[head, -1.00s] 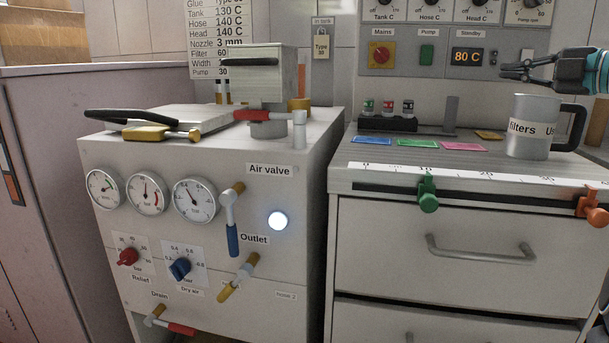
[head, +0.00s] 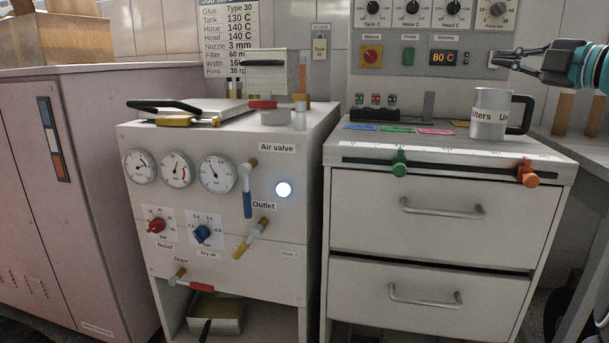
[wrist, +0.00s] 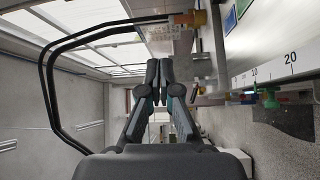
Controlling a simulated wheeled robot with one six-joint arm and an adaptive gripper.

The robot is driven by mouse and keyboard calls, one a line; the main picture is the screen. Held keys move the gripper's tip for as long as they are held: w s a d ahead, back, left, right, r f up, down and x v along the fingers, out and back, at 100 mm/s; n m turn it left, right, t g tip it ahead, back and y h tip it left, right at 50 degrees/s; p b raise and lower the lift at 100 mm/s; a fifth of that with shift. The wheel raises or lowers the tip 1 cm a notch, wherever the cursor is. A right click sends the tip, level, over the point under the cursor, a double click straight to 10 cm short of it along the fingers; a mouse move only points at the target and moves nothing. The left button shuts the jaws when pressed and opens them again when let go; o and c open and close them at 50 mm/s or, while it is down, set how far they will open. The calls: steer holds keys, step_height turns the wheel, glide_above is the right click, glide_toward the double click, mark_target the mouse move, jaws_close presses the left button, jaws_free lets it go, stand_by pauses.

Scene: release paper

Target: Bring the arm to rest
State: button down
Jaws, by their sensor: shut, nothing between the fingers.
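The turquoise part of my arm (head: 590,66) runs off the right edge of the head view.
A grey mug (head: 487,117) stands on the drawer cabinet (head: 345,155) below my gripper. The control panel (head: 400,45) is behind. The white air-valve cabinet (head: 140,215) stands left, with a tank on top. A green clamp (head: 400,164) and orange clamp (head: 527,173) sit on the ruler rail.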

steer(key=a+r+m+t+h, duration=0.3)
steer(key=r+m+t, duration=0.1)
steer(key=m, duration=0.1)
steer(key=s+a+f+m+g+h+p, duration=0.1)
steer(key=s+a+f+m+g+h, duration=0.1)
steer(key=s+a+f+m+g, duration=0.3)
steer(key=s+a+f+m+g+h+p, duration=0.1)
steer(key=s+a+f+m+g, duration=0.4)
steer(key=s+f, duration=0.8)
steer(key=s+a+f+m+g+h+p, duration=0.1)
steer(key=s+a+f+m+g, duration=0.3)
steer(key=f, duration=2.2)
steer(key=s+a+m+h, duration=0.1)
steer(key=s+a+m, duration=0.2)
steer(key=s, duration=0.3)
steer(key=shift+a+f+m+g+h, duration=0.3)
steer(key=shift+a+f+g+h, duration=0.1)
steer(key=shift+a, duration=0.15)
